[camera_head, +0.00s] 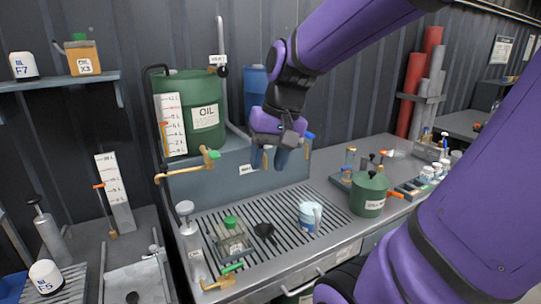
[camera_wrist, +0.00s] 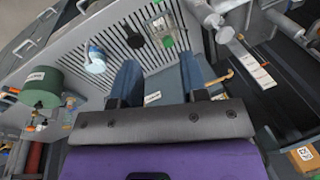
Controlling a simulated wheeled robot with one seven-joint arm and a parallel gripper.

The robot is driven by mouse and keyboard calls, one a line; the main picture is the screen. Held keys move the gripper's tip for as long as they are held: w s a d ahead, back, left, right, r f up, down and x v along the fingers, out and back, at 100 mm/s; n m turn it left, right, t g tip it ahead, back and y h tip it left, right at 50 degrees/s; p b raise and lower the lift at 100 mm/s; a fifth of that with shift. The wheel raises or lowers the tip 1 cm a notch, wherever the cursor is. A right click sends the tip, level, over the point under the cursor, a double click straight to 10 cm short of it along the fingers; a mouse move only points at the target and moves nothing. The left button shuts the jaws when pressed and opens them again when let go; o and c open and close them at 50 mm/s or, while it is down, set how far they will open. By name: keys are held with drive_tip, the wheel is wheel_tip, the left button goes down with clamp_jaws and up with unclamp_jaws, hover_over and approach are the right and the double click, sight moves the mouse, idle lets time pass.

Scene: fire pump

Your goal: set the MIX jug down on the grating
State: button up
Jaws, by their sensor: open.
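The grating (camera_head: 275,249) is the slatted section of the metal bench; it also shows in the wrist view (camera_wrist: 110,42). A small white and blue jug (camera_head: 309,217) stands upright on it, toward its right side; I take it for the MIX jug, though its lettering is too small to read. The jug also shows at upper left in the wrist view (camera_wrist: 95,62). My gripper (camera_head: 284,158) is open and empty, above and behind the jug and clear of it. In the wrist view its two fingers (camera_wrist: 159,75) point toward the bench with nothing between them.
A black object (camera_head: 264,231) and a clear container with a green cap (camera_head: 232,238) stand left of the jug. A green can (camera_head: 369,195) stands to its right. A large green OIL drum (camera_head: 190,108) is behind, with a brass tap (camera_head: 187,170) projecting forward.

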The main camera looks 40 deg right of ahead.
drive_tip(key=s+a+r+n+t+h, duration=0.2)
drive_tip(key=s+a+r+n+t, duration=0.1)
drive_tip(key=s+a+r+n, duration=0.1)
drive_tip(key=shift+s+a+n, duration=0.3)
drive_tip(key=shift+s+n, duration=0.3)
drive_tip(key=shift+s, duration=0.25)
